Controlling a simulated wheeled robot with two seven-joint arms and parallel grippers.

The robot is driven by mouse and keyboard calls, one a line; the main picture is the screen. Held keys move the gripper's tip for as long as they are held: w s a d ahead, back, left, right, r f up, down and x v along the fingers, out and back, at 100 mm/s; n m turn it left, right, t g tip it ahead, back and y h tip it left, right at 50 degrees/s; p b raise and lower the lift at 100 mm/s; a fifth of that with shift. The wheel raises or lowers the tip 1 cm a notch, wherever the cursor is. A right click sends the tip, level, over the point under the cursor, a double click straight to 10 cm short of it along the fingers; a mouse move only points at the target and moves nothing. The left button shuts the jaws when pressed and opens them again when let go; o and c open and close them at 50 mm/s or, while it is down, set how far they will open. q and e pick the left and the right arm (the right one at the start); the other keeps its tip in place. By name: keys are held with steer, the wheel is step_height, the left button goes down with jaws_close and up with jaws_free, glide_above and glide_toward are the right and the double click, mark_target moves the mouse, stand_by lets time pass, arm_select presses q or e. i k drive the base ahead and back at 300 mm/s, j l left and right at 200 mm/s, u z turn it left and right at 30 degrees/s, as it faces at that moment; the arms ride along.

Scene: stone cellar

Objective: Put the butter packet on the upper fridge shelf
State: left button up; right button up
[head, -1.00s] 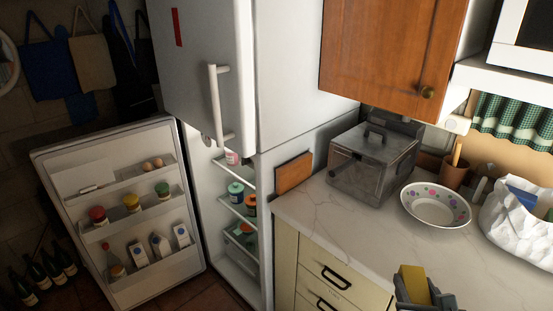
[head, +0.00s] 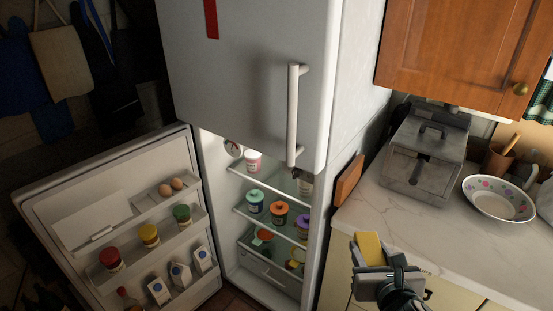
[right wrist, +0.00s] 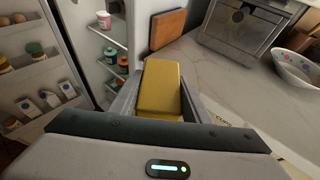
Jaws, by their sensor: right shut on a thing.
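The yellow butter packet (head: 369,249) is between the fingers of my right gripper (head: 372,262), which is shut on it, low in the head view in front of the counter. In the right wrist view the packet (right wrist: 162,88) fills the space between the fingers. The fridge's lower door stands open to the left. My left gripper is not in view.
The open fridge door (head: 70,203) carries eggs, jars and cartons. A lower shelf (head: 245,212) holds several tubs. The freezer door handle (head: 293,115) juts out above the opening.

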mark_target(289, 179)
steer(key=i+j, duration=0.1)
steer(key=j, duration=0.25)
steer(key=i+j, duration=0.1)
steer(key=j, duration=0.3)
steer(key=i+j, duration=0.1)
steer(key=j, duration=0.25)
steer(key=i+j, duration=0.1)
steer(key=j, duration=0.3)
steer(key=i+j, duration=0.1)
steer(key=j, duration=0.25)
